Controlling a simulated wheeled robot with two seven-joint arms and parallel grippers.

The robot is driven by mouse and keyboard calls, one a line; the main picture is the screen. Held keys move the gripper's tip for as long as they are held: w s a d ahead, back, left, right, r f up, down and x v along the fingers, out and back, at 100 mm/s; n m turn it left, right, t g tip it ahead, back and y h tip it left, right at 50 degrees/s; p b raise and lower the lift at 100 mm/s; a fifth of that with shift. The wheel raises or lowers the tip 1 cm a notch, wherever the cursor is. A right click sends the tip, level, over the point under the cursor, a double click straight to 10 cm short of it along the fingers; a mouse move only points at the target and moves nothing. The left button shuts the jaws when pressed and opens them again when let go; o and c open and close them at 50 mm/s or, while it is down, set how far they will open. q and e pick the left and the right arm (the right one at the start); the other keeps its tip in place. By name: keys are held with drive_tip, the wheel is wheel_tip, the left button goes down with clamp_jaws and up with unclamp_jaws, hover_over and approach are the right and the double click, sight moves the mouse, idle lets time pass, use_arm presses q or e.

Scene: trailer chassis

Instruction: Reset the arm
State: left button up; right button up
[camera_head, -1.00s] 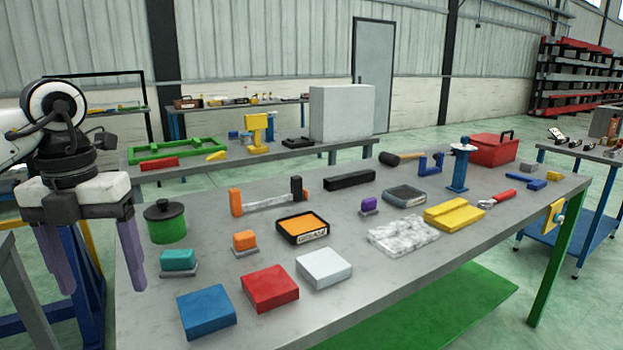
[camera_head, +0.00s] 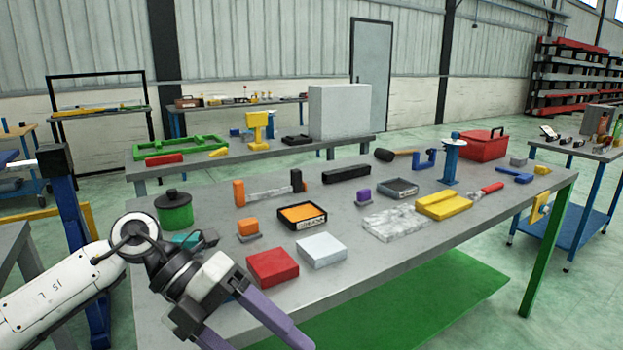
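My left arm comes in from the lower left. Its gripper (camera_head: 262,340) is tilted and points down to the right, over the near left edge of the grey workbench (camera_head: 350,285). Its two purple fingers are spread apart with nothing seen between them; their ends reach the bottom of the picture. The gripper and wrist hide the place of the blue block and partly cover the teal block (camera_head: 186,239). The red block (camera_head: 272,267) lies just beyond the fingers, with the white block (camera_head: 321,250) to its right. My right gripper is out of view.
A green pot (camera_head: 174,214) stands at the bench's left. An orange tray (camera_head: 302,215), a marbled slab (camera_head: 395,222), a yellow block (camera_head: 443,206), a blue stand (camera_head: 451,162) and a red toolbox (camera_head: 484,145) lie farther right.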

use_arm(q)
drive_tip(key=s+d+r+n+t+h, duration=0.1)
drive_tip(key=d+r+n+t+h, duration=0.3)
drive_tip(key=d+n+h, duration=0.5)
drive_tip(key=w+a+f+n+t+y, duration=0.35)
drive_tip(key=f+n+t, duration=0.25)
drive_tip(key=n+t, duration=0.25)
drive_tip(key=w+a+f+n+t+y, duration=0.25)
drive_tip(key=a+f+n+t, duration=0.2)
drive_tip(key=n+t, duration=0.35)
drive_tip(key=s+a+f+n+g+y, duration=0.2)
drive_tip(key=s+a+f+n+y, duration=0.15)
drive_tip(key=f, duration=0.45)
drive_tip(key=s+a+f+n+g+y, duration=0.25)
drive_tip(key=a+f+n+y, duration=0.2)
drive_tip(key=f, duration=0.45)
drive_tip(key=s+a+f+n+g+y, duration=0.2)
drive_tip(key=s+f+g, duration=0.2)
drive_tip(key=s+f, duration=0.6)
drive_tip(key=s, duration=0.2)
drive_tip(key=shift+s+a+f, duration=0.3)
drive_tip(key=shift+s+a, duration=0.1)
